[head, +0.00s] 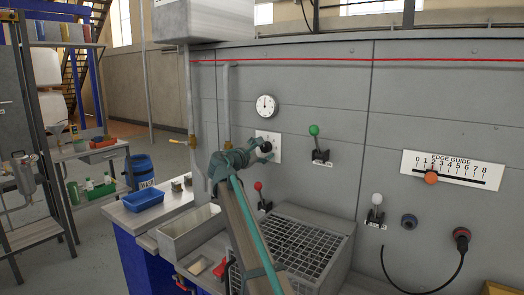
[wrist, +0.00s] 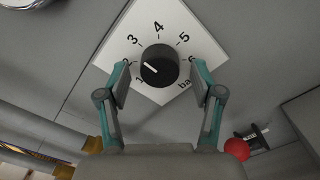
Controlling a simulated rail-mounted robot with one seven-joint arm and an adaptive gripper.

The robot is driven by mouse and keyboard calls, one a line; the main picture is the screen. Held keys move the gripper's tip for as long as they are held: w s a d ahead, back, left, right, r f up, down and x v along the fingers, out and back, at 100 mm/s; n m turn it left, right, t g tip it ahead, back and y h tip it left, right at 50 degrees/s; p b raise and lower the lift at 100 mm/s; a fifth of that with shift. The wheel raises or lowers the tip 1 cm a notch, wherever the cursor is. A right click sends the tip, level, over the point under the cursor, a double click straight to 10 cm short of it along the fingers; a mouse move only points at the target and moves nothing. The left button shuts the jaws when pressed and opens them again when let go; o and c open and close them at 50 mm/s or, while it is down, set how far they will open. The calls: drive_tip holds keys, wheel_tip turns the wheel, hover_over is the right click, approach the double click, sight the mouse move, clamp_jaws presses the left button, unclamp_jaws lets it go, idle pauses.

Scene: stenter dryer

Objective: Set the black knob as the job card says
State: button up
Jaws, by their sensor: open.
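The black knob (wrist: 158,65) sits on a white dial plate (wrist: 175,28) marked with numbers and "bar", tilted in the wrist view. Its white pointer line lies on its left part, roughly toward the 2; the exact setting is hard to tell. My gripper (wrist: 160,82) is open, with one finger on each side of the knob and a visible gap to it on both sides. In the head view the knob (head: 267,148) and plate (head: 276,143) are on the grey panel, with my gripper (head: 264,152) in front, partly covering them. I cannot make out a job card.
A round gauge (head: 265,106) is above the plate. A green-knobbed lever (head: 315,132) is to the right and a red-knobbed lever (head: 259,188) below. The edge guide scale (head: 455,170) is farther right. A mesh-topped box (head: 310,240) juts out below.

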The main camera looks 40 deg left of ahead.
drive_tip(key=s+d, duration=0.1)
drive_tip(key=s, duration=1.1)
drive_tip(key=shift+d, duration=0.15)
